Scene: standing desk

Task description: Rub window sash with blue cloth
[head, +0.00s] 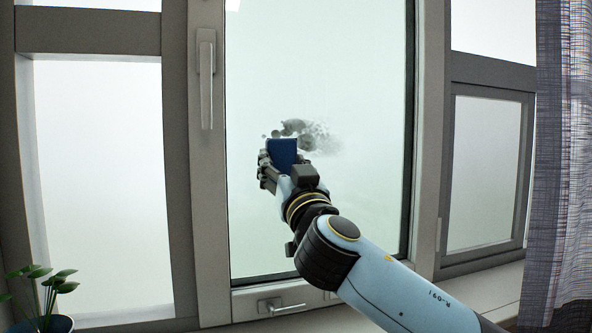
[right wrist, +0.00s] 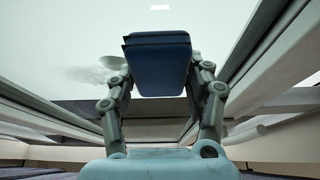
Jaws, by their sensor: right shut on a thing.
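The window sash (head: 208,180) is a grey-white frame around a tall pane (head: 310,220) in the middle of the head view. The pane carries a dark grey smudge (head: 297,127) with a paler smear to its right. My right gripper (head: 282,160) is shut on the blue cloth (head: 283,151), a folded dark blue block, just below the smudge. In the right wrist view the cloth (right wrist: 158,62) sits between both fingers, and part of the smudge (right wrist: 95,74) shows left of it. I cannot tell whether the cloth touches the glass. My left gripper is not in view.
A handle (head: 206,65) stands out from the sash's left side, and a latch (head: 278,306) sits at its bottom. A potted plant (head: 44,290) stands at lower left. A grey curtain (head: 562,160) hangs at the right. A pale sill (head: 480,295) runs below the window.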

